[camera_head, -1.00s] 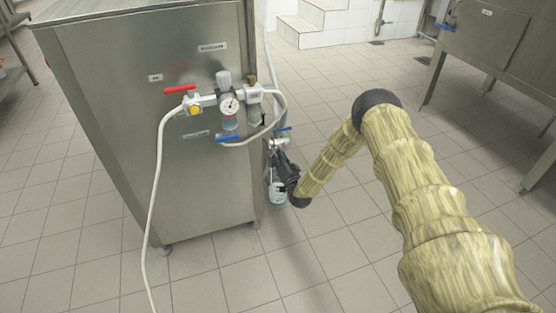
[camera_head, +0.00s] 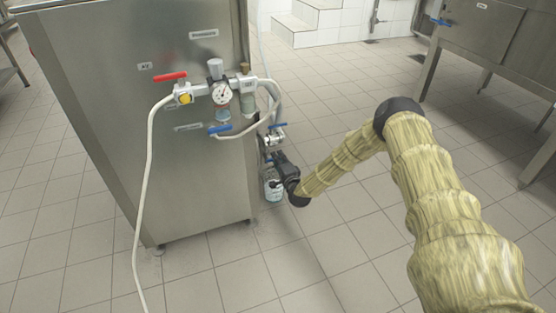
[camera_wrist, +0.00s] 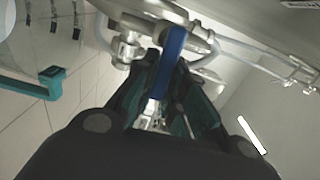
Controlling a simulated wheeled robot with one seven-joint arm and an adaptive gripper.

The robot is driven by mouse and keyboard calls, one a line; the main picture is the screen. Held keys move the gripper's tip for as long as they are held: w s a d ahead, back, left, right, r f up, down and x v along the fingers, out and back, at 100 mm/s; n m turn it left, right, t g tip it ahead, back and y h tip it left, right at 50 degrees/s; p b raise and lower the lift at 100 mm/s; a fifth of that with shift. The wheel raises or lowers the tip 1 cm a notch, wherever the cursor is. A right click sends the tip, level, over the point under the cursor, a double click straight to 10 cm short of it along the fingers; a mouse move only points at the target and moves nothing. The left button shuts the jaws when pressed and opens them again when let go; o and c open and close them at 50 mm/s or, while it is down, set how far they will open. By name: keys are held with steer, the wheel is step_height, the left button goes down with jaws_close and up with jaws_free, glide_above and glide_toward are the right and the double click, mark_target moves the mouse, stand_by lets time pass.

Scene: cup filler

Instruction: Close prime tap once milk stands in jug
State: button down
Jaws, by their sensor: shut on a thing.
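My gripper (camera_head: 277,160) is low beside the right edge of the steel machine. In the wrist view its dark fingers (camera_wrist: 163,85) are shut around a blue tap lever (camera_wrist: 173,50), which runs up between them. The lever I take for the prime tap's belongs to metal fittings (camera_wrist: 127,46) on a pipe. A clear jug (camera_head: 272,188) stands just below my gripper in the head view, with something pale inside; its milk level is too small to read. The wrist view shows part of a pale, marked wall, probably the jug (camera_wrist: 28,32), at upper left.
The steel machine (camera_head: 195,185) carries a red-handled valve (camera_head: 170,77), a gauge (camera_head: 222,93), a blue lever (camera_head: 219,129) and white hoses. Another blue-handled valve (camera_head: 276,127) sits above my gripper. The tiled floor (camera_head: 300,240) to the right is clear. A steel table (camera_head: 490,45) stands at the far right.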

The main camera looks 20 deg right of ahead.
steer(key=shift+f+m, duration=0.15)
steer(key=shift+m, duration=0.15)
stand_by(0.4)
steer(key=c, duration=1.5)
jaws_free()
steer(key=shift+d, duration=0.1)
steer(key=shift+o, duration=0.2)
steer(key=shift+s, duration=0.15)
steer(key=s, duration=1.1)
steer(key=shift+s+d, duration=0.2)
steer(key=shift+s, duration=0.2)
